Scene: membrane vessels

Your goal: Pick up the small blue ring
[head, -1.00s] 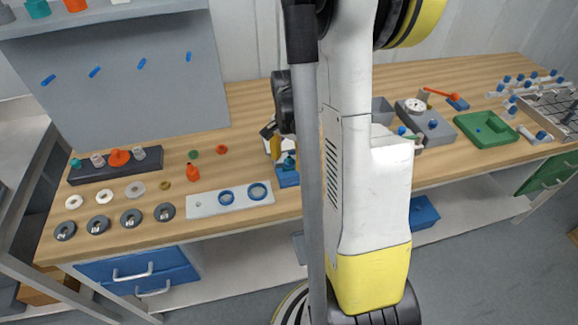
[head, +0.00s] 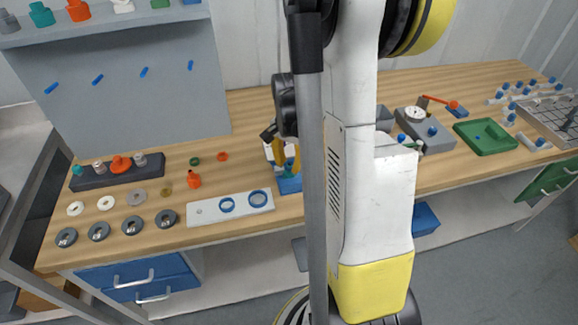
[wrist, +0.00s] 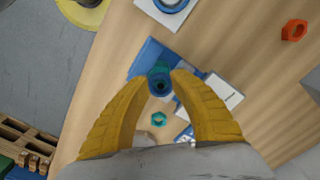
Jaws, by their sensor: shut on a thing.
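My gripper (wrist: 160,80) has its yellow fingers closed in on a small blue ring (wrist: 161,86) with a dark centre. A teal part (wrist: 157,70) shows right at the ring. I cannot tell whether the ring sits on it or is clear of it. The ring itself is too small to make out there.
A grey device (head: 424,132) and green tray (head: 485,136) stand to the right.

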